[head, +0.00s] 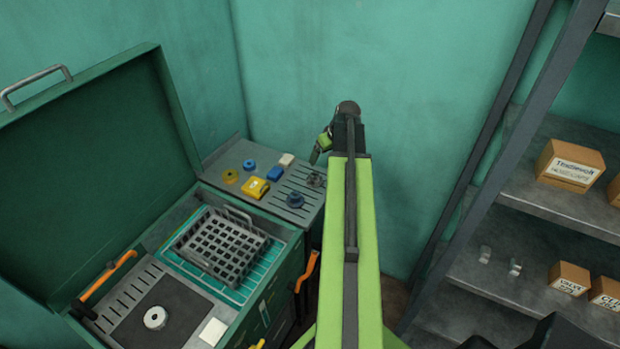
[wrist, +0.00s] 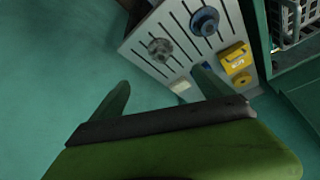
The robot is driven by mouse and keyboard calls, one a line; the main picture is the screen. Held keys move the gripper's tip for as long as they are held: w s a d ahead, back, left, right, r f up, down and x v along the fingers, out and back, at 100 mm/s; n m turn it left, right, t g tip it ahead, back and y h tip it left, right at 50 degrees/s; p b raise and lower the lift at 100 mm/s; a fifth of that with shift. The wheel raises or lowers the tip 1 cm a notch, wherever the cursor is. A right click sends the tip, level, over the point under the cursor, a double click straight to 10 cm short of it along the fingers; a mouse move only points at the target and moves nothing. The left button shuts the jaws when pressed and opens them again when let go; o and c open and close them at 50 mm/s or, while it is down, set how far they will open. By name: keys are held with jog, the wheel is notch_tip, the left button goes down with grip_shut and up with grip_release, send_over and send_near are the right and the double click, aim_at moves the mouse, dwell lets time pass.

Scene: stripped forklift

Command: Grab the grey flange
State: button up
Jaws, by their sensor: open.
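The grey flange (head: 316,179) lies on the slotted grey side shelf (head: 232,160) near its right end, close to the wall. In the wrist view the grey flange (wrist: 160,48) shows as a round dark-grey part on the slotted plate, beyond the fingertips. My gripper (head: 321,148) is above the shelf's right end. In the wrist view my gripper (wrist: 162,88) is open, with its two green fingers spread and nothing between them. It is apart from the flange.
On the shelf are a blue flange (head: 295,200), a yellow block (head: 255,188), a blue block (head: 274,173), a white block (head: 287,159) and a yellow ring (head: 231,176). A pale ring (head: 155,318) lies on a dark mat. The open green lid stands left; metal shelving stands right.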

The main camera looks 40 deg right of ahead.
aim_at(315, 175)
jog(key=b+x, duration=1.5)
jog(key=x, duration=0.2)
jog(key=shift+w+a+f+b, duration=0.1)
jog(key=shift+w+f+b, duration=0.1)
jog(key=shift+b, duration=0.15)
jog(key=shift+r, duration=0.15)
jog(key=shift+c, duration=0.3)
jog(key=c, duration=1.8)
jog(key=shift+c, duration=0.2)
jog(key=shift+r+p, duration=0.15)
jog(key=shift+p, duration=0.15)
